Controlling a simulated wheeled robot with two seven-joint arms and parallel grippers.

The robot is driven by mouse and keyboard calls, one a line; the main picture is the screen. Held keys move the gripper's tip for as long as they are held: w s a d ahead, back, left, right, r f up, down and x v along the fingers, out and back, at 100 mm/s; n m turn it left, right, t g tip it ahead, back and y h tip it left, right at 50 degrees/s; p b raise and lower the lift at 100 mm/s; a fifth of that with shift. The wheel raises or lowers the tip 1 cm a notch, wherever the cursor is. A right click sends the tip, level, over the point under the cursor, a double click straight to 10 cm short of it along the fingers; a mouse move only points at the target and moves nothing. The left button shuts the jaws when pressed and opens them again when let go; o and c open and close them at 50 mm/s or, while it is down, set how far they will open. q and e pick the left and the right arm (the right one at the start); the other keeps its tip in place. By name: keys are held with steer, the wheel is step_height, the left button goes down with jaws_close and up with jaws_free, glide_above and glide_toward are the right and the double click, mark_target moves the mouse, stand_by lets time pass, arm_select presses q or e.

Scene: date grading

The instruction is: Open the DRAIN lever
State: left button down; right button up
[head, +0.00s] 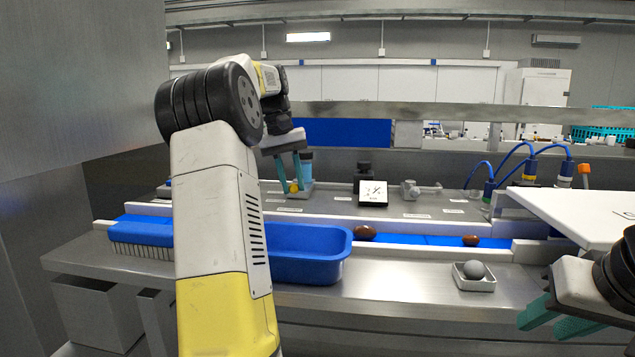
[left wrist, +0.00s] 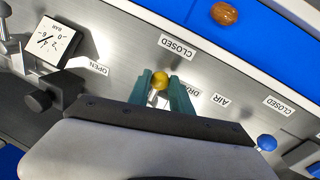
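The DRAIN lever's yellow knob (left wrist: 160,79) shows in the left wrist view, between the teal fingertips of my left gripper (left wrist: 161,84). The fingers are close against both sides of the knob. The DRAIN label (left wrist: 194,92) is partly hidden by a finger. A CLOSED label (left wrist: 178,47) is near the knob, and an OPEN label (left wrist: 95,68) lies to the left. In the head view the yellow knob (head: 293,187) shows at my left gripper (head: 290,182), on the grey panel. My right gripper (head: 558,318) is empty at the lower right, its fingers apart.
A blue-knobbed lever (left wrist: 267,142) stands right of the AIR label (left wrist: 221,100). A pressure gauge (head: 373,193) stands right of my left gripper. A blue tub (head: 310,268), brown dates (head: 365,233) and a white dish (head: 474,284) with a grey ball lie in front.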

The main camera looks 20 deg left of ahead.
mark_target(304, 170)
arm_select(q)
steer(key=shift+d, duration=0.1)
steer(key=shift+w+d+n, duration=0.15)
steer(key=shift+d+n, duration=0.4)
steer(key=shift+n, duration=0.75)
steer(key=n, duration=0.1)
steer(key=d+n, duration=0.1)
steer(key=shift+w+d+n+t+y, duration=0.1)
steer(key=shift+w+n+t+y, duration=0.2)
steer(key=shift+t, duration=0.1)
steer(key=n, duration=0.1)
steer(key=w+d+n, duration=0.1)
steer(key=n, duration=0.2)
steer(key=shift+w+d+n+y, duration=0.2)
steer(key=shift+w+n+y, duration=0.1)
steer(key=shift+y, duration=0.1)
steer(key=n, duration=0.1)
steer(key=w+n, duration=0.1)
steer(key=n, duration=0.1)
steer(key=w+n, duration=0.1)
steer(key=shift+d+y, duration=0.3)
steer(key=shift+y, duration=0.1)
steer(key=shift+w+n+y, duration=0.15)
steer(key=shift+w+n, duration=0.3)
steer(key=shift+n, duration=0.6)
steer(key=shift+w+n+y, duration=0.15)
steer(key=shift+w+n, duration=0.25)
steer(key=shift+n, duration=0.65)
steer(key=c, duration=1.2)
jaws_free()
